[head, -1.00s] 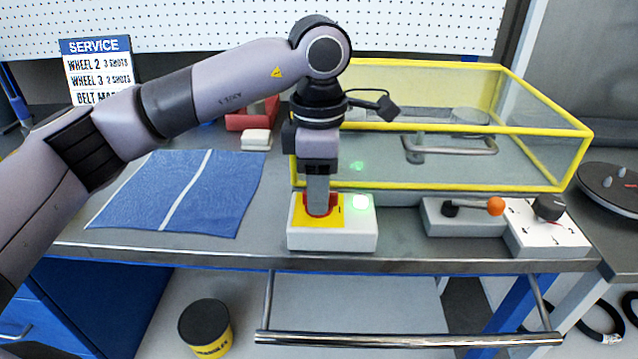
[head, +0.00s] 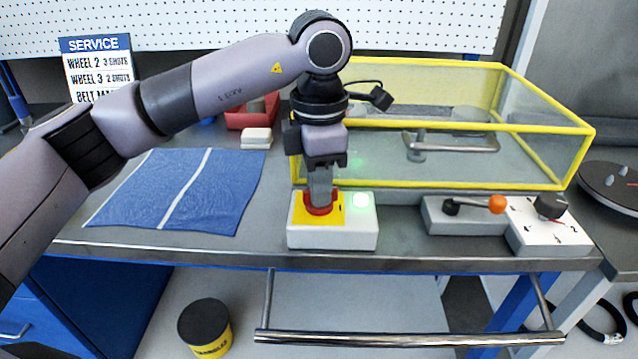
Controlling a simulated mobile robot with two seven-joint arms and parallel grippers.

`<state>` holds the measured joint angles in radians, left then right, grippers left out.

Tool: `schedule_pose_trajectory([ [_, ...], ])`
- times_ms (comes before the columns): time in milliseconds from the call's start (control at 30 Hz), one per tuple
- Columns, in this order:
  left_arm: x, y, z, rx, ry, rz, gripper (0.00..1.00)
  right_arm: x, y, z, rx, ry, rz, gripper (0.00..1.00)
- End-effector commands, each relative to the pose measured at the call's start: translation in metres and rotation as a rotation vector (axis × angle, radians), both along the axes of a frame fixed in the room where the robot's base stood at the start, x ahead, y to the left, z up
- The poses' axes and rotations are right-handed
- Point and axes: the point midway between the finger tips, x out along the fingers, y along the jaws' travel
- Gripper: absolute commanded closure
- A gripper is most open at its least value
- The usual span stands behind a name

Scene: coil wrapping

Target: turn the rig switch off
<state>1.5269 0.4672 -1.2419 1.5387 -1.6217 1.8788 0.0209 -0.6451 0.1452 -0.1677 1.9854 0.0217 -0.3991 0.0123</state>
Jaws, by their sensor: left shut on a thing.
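The rig switch is a white box (head: 335,238) with a yellow plate and a red rotary knob (head: 320,209), at the front edge of the bench. A green lamp (head: 361,200) glows on its top right. My left gripper (head: 320,200) points straight down over the box and is shut on the red knob. The fingers hide most of the knob. My right gripper is out of view.
A yellow-framed clear case (head: 450,187) with a handle stands behind the switch. A lever with an orange ball (head: 496,204) and a dial box (head: 548,235) sit to the right. A blue cloth (head: 190,190) lies left. A metal rail (head: 410,339) runs below the bench front.

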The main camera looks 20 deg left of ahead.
Motion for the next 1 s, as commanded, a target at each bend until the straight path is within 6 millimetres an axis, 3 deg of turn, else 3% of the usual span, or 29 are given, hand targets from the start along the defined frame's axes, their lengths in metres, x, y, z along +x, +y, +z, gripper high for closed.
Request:
schedule_pose_trajectory([
  [1000,0.0005,-0.0003,0.0007,-0.002,-0.002,0.96,1.0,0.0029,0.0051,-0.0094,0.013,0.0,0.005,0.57],
])
